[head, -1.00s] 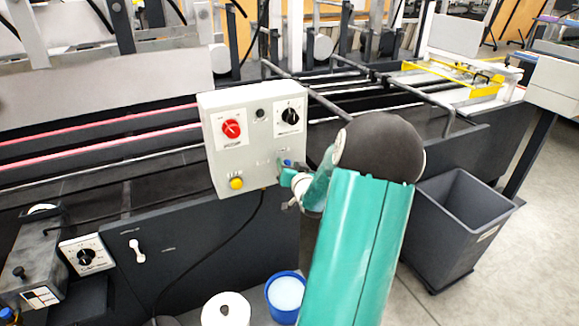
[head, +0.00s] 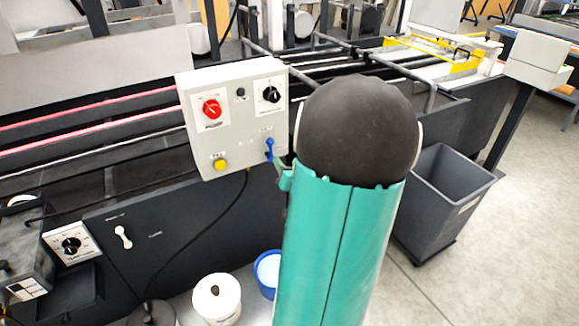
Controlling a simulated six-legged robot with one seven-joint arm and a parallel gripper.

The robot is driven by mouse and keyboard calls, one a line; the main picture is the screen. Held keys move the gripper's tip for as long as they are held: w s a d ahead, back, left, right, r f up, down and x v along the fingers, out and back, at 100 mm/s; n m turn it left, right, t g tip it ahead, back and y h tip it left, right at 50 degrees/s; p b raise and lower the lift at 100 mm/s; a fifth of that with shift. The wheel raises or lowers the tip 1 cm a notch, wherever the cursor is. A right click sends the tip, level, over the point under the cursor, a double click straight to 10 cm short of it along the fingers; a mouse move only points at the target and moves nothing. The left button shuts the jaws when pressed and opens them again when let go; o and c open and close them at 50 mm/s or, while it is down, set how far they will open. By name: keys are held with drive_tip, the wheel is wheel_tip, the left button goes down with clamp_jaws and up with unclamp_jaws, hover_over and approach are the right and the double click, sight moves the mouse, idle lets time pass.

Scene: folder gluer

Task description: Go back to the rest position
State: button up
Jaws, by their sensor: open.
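My arm rises at the front centre of the head view, with a teal link and a black rounded joint. A small teal part of my gripper (head: 284,177) shows at the left of the arm, by the lower right of the control box. The rest of the gripper is hidden behind my arm. The grey control box (head: 223,133) has a red knob (head: 212,109), a black knob (head: 271,94), a yellow button (head: 220,164) and a blue lever (head: 269,149). I see nothing held.
The machine's dark side panel (head: 160,235) runs behind my arm. A white tub (head: 217,300) and a blue-rimmed bucket (head: 267,272) stand low at the front. A grey bin (head: 440,205) stands at the right. The floor (head: 510,250) at the right is clear.

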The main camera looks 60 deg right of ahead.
drive_tip(key=shift+s+a, duration=0.3)
drive_tip(key=shift+s, duration=0.1)
idle(0.5)
